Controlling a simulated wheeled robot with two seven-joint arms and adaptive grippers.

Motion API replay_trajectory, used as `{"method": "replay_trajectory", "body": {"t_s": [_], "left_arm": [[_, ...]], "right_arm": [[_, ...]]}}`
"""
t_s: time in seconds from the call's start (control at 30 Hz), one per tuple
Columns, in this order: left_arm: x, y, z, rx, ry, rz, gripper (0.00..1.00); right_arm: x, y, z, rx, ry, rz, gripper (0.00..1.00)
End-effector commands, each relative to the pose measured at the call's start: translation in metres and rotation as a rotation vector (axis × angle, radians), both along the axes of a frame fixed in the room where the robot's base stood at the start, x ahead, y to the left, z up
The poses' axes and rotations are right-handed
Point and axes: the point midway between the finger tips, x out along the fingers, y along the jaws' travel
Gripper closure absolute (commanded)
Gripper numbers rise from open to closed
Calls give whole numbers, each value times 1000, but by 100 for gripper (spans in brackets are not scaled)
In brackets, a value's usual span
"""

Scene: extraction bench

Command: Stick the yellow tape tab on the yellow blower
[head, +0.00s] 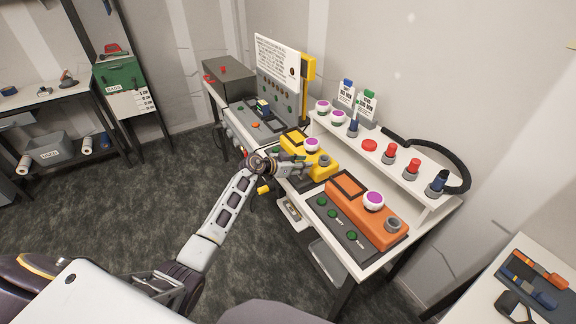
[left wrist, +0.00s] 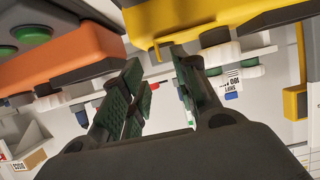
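The yellow blower (head: 325,166) sits on the white bench, between the grey control panel and the orange unit, with a white-and-purple knob on top. It also shows large and close at the top of the left wrist view (left wrist: 200,18). My left gripper (head: 298,165) is at the blower's left front side and partly covers it. In the left wrist view its green-padded fingers (left wrist: 162,75) stand apart, and I see nothing clearly held between them. I cannot make out the yellow tape tab. A small yellow piece (head: 264,189) shows just below my left wrist; I cannot tell what it is. My right gripper is out of view.
The orange unit (head: 366,212) stands right of the blower. A raised white shelf (head: 400,172) behind holds several knobs and bottles, with a black hose. A sign board (head: 277,65) with a yellow post (head: 308,68) stands at the back. Floor left of the bench is clear.

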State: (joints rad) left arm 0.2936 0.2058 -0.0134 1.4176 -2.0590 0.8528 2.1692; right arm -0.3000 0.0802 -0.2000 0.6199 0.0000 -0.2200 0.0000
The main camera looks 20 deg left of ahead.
Motion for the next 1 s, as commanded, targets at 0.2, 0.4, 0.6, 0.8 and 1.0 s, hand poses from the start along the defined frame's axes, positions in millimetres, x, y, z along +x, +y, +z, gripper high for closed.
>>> {"method": "replay_trajectory", "body": {"t_s": [0.2,0.4,0.6,0.8,1.0], "left_arm": [[-17,13,9,2,-1,0,70],[-33,24,16,3,0,-1,70],[-45,35,24,1,-1,1,70],[-52,39,28,0,0,-1,70],[-52,39,28,0,0,-1,70]], "right_arm": [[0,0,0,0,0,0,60],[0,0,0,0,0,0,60],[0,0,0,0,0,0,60],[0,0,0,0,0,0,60],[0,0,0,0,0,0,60]]}}
